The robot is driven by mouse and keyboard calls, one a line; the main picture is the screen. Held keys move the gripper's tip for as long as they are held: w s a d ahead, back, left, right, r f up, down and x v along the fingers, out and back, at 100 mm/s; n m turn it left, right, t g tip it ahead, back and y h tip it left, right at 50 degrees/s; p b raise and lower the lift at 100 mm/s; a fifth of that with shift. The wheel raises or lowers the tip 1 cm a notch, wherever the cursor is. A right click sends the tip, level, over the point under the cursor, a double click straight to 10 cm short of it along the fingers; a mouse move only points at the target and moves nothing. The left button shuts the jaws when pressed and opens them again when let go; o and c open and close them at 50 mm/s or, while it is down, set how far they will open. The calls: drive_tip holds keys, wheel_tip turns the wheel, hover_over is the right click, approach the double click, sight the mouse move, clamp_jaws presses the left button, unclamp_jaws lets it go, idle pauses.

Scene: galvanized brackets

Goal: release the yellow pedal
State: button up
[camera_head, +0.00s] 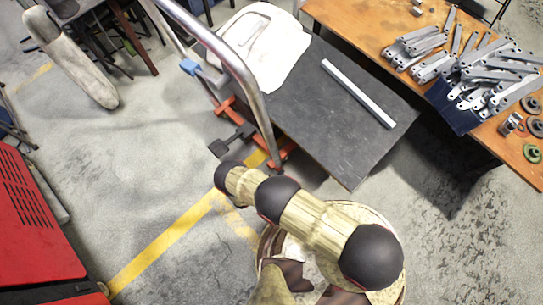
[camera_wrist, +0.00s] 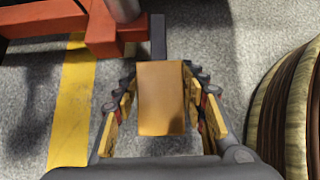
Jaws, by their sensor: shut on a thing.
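The yellow pedal (camera_wrist: 161,98) is a flat, orange-yellow block in the middle of the wrist view. A dark grey bar (camera_wrist: 158,36) runs from its far end toward a red frame. My gripper (camera_wrist: 162,105) is shut on the pedal, with its yellow-padded fingers along the left and right sides. In the head view, my arm reaches down beside the cart (camera_head: 340,130), which has a dark deck, a bent metal handle and red parts at its base. I cannot make out the pedal or the fingers there.
The red frame (camera_wrist: 105,30) is close at the upper left of the wrist view. A round wooden-looking body (camera_wrist: 285,110) stands at right. A workbench (camera_head: 375,25) holds grey brackets (camera_head: 490,75). A red cabinet (camera_head: 35,230) stands at left. Floor around the yellow line (camera_head: 160,245) is clear.

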clamp_jaws()
